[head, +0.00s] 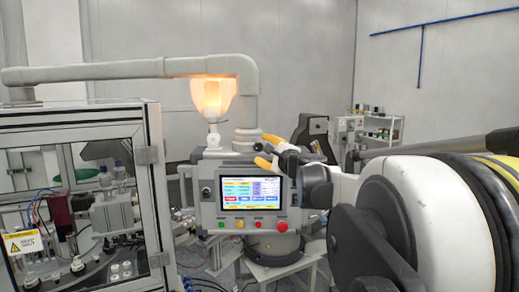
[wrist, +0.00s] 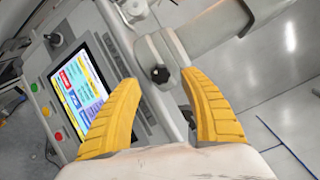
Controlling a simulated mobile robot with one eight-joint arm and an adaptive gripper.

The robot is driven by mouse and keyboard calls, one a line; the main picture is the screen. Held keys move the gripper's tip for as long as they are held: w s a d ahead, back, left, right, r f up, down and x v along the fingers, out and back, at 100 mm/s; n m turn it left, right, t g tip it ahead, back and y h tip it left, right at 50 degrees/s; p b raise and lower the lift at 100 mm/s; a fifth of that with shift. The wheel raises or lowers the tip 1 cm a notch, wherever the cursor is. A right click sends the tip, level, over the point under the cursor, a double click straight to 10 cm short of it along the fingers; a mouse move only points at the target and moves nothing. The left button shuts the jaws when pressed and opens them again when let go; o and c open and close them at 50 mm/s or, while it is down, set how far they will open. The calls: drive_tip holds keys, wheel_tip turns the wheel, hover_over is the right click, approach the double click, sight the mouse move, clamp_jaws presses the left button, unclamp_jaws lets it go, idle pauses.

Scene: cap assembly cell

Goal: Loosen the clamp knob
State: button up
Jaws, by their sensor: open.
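No finger visibly touches the knob. In the head view my gripper (head: 261,148) reaches in from the right over the console top, and a small dark spot between its tips seems to be the knob.
The console (head: 210,211) has a lit touchscreen (head: 251,192) and several coloured buttons below it. A pale pipe (head: 120,73) bends down to the clamp. A glowing lamp (head: 213,96) stands left of it. A glazed machine cabinet (head: 155,185) is at left.

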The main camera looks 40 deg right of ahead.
drive_tip(key=v, duration=0.8)
drive_tip(key=shift+s, duration=0.15)
